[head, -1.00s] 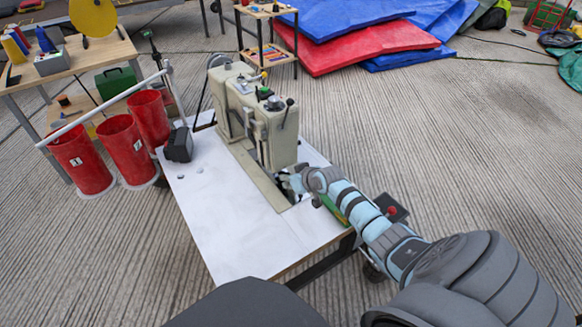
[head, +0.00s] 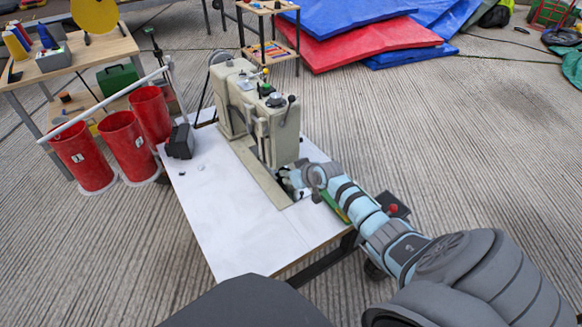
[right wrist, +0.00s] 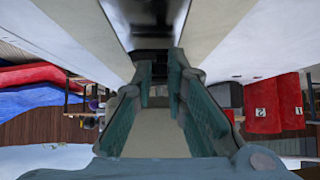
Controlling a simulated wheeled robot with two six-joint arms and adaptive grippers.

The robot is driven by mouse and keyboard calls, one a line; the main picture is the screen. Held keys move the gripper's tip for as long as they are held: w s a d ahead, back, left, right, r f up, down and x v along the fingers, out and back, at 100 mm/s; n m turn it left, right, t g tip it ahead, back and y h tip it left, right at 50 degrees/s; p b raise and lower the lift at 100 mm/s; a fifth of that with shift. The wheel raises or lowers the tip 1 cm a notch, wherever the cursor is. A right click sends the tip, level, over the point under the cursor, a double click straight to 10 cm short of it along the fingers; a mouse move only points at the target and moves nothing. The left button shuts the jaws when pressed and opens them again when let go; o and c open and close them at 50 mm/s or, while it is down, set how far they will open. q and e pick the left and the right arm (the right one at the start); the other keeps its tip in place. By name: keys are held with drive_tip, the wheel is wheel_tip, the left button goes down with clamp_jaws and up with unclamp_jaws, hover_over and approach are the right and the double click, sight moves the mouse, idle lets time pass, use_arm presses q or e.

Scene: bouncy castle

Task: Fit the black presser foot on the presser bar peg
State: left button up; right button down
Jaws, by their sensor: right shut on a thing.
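The beige sewing machine (head: 262,115) stands on a white-topped table. My right gripper (head: 290,182) is low at the near end of the machine, beside the head and just above the bed. The right wrist view shows its two teal-padded fingers (right wrist: 160,78) closed in on a small dark piece (right wrist: 159,66) at their tips, which fits the black presser foot. Its outline is mostly hidden by the fingers. The presser bar peg cannot be made out in either view, and I cannot tell whether the foot touches it. My left gripper is not in view.
A green and yellow item (head: 333,206) lies on the table's right edge beneath my right arm.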

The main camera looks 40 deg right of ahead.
drive_tip(key=shift+w, duration=0.2)
idle(0.3)
drive_tip(key=c, duration=1.5)
unclamp_jaws()
drive_tip(key=shift+c, duration=0.2)
drive_tip(key=shift+s, duration=0.1)
drive_tip(key=v, duration=1.1)
drive_tip(key=shift+s+r, duration=0.25)
drive_tip(key=shift+r, duration=0.1)
